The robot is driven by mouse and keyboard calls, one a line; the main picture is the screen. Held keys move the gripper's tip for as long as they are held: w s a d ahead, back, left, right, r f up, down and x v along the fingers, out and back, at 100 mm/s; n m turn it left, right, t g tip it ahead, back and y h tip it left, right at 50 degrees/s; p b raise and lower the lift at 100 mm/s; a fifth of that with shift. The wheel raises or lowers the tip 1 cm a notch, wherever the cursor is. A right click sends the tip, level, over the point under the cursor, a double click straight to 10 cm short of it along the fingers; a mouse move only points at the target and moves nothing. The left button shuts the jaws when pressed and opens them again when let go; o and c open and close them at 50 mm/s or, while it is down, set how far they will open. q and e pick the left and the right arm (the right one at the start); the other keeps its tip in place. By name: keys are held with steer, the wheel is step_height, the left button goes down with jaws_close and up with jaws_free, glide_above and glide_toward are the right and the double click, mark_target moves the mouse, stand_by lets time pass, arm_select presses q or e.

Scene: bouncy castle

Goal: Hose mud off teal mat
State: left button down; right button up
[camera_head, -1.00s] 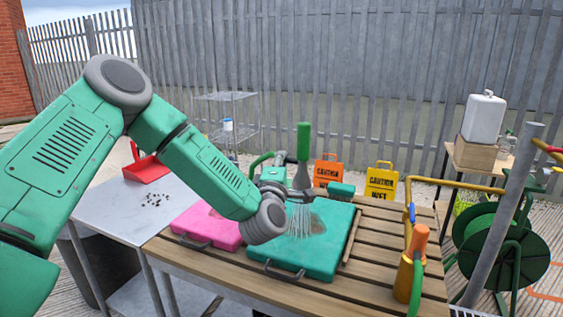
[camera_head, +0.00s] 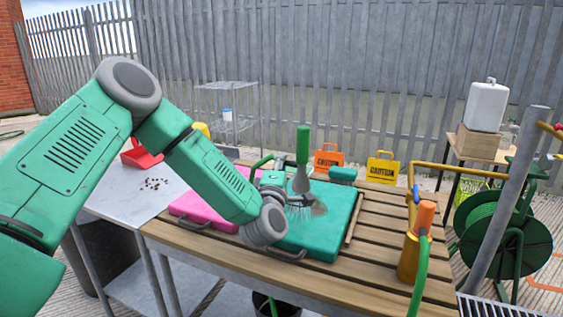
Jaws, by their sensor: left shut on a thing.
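The teal mat (camera_head: 330,232) lies on the slatted wooden table (camera_head: 385,262), with a brown mud patch (camera_head: 319,209) on its upper middle. My left gripper (camera_head: 287,190) is over the mat, shut on a spray nozzle (camera_head: 300,180) with an upright green handle (camera_head: 303,145). Fine water streams fall from the nozzle onto the mat beside the mud. My forearm and wrist hide the mat's left part and most of the fingers. My right gripper is not in view.
A pink mat (camera_head: 190,208) lies left of the teal one. A green brush (camera_head: 342,174) lies behind it. An orange-topped holder (camera_head: 412,255) with a green hose stands at the right. A metal table (camera_head: 110,205) holds a red dustpan (camera_head: 138,155) and dark crumbs.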

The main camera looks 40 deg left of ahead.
arm_select(q)
steer(key=shift+d+r, duration=0.25)
steer(key=shift+d, duration=0.3)
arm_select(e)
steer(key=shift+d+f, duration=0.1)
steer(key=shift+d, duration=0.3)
arm_select(q)
steer(key=shift+w+a+f+b, duration=0.25)
steer(key=shift+w+b, duration=0.1)
steer(key=shift+w, duration=0.25)
steer(key=w, duration=0.1)
steer(key=w+d+b, duration=0.1)
steer(key=w, duration=0.1)
steer(key=w+d+b, duration=0.1)
steer(key=w, duration=0.1)
steer(key=shift+r, duration=0.2)
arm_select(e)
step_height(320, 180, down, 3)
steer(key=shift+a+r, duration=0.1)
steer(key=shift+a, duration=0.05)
arm_select(q)
steer(key=shift+a, duration=0.1)
